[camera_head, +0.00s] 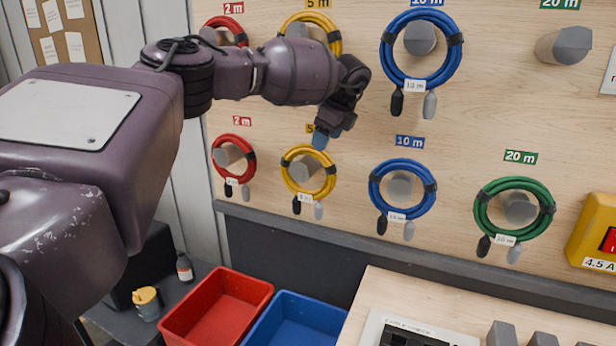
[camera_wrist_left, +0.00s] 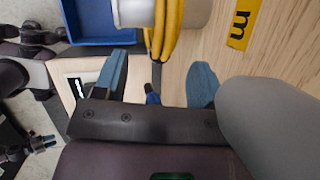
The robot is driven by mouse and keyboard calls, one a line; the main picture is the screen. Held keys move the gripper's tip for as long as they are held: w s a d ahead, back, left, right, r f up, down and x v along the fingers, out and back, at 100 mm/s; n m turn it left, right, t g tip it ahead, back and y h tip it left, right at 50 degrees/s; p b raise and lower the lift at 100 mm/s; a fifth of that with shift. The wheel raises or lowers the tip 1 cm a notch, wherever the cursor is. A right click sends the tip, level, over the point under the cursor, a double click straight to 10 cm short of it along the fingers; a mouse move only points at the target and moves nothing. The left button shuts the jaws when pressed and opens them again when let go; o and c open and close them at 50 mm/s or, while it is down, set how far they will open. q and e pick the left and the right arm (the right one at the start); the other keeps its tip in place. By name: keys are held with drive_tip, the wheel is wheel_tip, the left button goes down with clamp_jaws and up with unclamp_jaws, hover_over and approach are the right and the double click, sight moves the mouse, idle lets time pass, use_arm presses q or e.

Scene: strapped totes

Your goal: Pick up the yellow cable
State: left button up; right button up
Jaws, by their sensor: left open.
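Two coiled yellow cables hang on wall pegs. The lower yellow cable (camera_head: 333,174) hangs under a 5 m label mostly hidden by my left gripper; the upper yellow cable (camera_head: 337,38) is partly hidden behind my left arm. My left gripper (camera_head: 321,138) is open and empty, just above the lower coil. In the left wrist view, yellow cable strands (camera_wrist_left: 165,32) hang around a pale peg (camera_wrist_left: 138,12), beyond the gap between the blue-tipped fingers of my left gripper (camera_wrist_left: 158,80). The fingers appear apart from the cable.
Red cables (camera_head: 250,160) hang left of the lower yellow one, blue cables (camera_head: 432,200) and a green cable (camera_head: 549,210) to its right. Below stand a red bin (camera_head: 265,290) and a blue bin (camera_head: 338,312). A yellow box (camera_head: 590,225) juts from the wall at right.

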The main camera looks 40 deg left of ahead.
use_arm(q)
drive_tip(key=shift+w+a+p+x, duration=0.15)
drive_tip(key=shift+p+x, duration=0.35)
drive_tip(key=shift+x, duration=0.8)
drive_tip(key=shift+w+a+p+x, duration=0.15)
drive_tip(key=shift+p+x, duration=0.35)
drive_tip(key=shift+x, duration=0.85)
drive_tip(key=shift+d+r, duration=0.15)
drive_tip(key=shift+r, duration=0.05)
drive_tip(key=shift+c, duration=0.3)
clamp_jaws()
drive_tip(key=shift+r, duration=0.1)
